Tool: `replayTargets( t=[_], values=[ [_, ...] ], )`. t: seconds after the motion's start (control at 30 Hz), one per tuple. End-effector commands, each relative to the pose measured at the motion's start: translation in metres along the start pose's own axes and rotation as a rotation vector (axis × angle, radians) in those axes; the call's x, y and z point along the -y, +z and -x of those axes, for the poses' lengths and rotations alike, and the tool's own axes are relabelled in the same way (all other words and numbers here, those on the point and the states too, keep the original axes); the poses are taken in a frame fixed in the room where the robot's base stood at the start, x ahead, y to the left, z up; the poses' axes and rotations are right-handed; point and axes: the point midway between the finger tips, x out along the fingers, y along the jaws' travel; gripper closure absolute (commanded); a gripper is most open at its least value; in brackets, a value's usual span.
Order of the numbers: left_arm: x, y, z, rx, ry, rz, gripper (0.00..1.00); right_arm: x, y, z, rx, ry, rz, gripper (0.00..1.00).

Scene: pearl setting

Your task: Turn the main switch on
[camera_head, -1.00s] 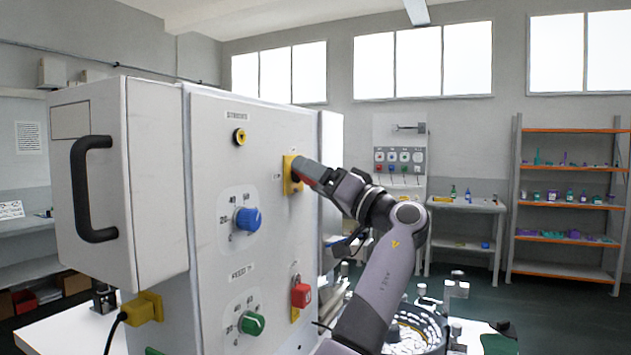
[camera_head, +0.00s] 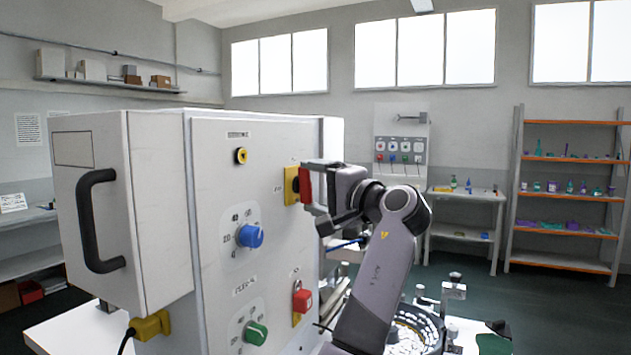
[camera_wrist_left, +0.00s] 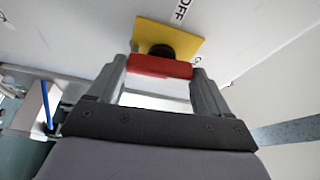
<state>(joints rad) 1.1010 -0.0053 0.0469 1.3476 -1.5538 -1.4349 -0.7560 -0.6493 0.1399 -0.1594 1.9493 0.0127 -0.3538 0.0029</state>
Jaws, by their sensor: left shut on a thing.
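The gripped switch has a yellow plate (camera_head: 290,186) and a red handle (camera_head: 305,185) on the upper right of the grey cabinet's front panel. My left gripper (camera_head: 308,187) is shut on this handle, which stands about upright in the head view. In the left wrist view the red handle (camera_wrist_left: 160,66) lies between both fingers, in front of the black shaft and yellow plate (camera_wrist_left: 166,36). An OFF label (camera_wrist_left: 181,10) is printed beside the plate. A second label near the right finger is partly hidden. My right gripper is not in view.
A second red switch (camera_head: 302,299) on a yellow plate sits lower on the panel. A blue knob (camera_head: 250,236), green knob (camera_head: 256,333) and yellow-ringed button (camera_head: 241,156) share the panel. A black handle (camera_head: 92,220) juts from the cabinet's left side.

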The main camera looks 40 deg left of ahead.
Motion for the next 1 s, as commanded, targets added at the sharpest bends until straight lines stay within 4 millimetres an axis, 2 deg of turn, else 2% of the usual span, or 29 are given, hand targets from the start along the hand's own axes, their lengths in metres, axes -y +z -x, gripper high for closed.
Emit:
replayTargets(
  t=[0.33, 0.87, 0.9, 0.93, 1.0],
  values=[
    [0.0013, -0.0002, 0.0001, 0.0, 0.048, -0.12, 0.52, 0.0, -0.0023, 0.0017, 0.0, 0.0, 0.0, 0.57],
    [0.001, -0.0001, -0.0001, 0.001, 0.055, -0.14, 0.52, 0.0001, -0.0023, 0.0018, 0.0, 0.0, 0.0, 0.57],
    [0.001, -0.0001, -0.0001, 0.001, 0.055, -0.14, 0.08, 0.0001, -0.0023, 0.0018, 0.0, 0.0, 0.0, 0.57],
    [0.001, -0.0001, -0.0001, 0.001, 0.055, -0.14, 0.0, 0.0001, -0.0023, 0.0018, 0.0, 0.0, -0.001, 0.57],
    [0.001, -0.0001, -0.0001, 0.001, 0.055, -0.139, 0.0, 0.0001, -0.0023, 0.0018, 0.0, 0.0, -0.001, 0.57]
  ],
)
